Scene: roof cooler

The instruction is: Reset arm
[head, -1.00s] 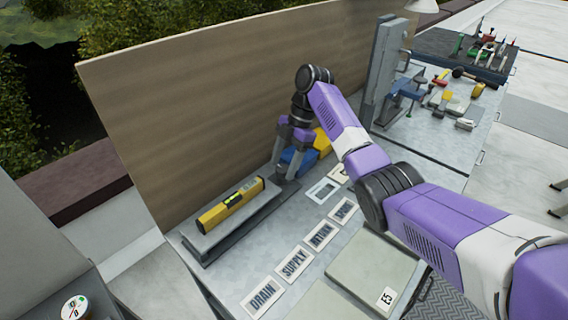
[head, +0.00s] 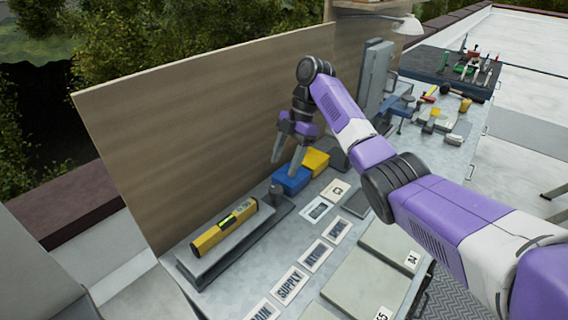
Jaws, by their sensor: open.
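My gripper (head: 286,152) hangs from my purple and white arm near the wooden back panel. Its two grey fingers are spread and point down, with nothing seen between them. It is above the bench, just over and left of a blue bin (head: 291,180) and a yellow bin (head: 315,161).
A yellow level (head: 226,226) lies on a grey ledge (head: 232,251). Several label cards, such as SUPPLY (head: 288,286), lie on the bench. The wooden panel (head: 210,120) rises behind. A blue vise (head: 403,107) and a tool mat (head: 450,72) are farther right.

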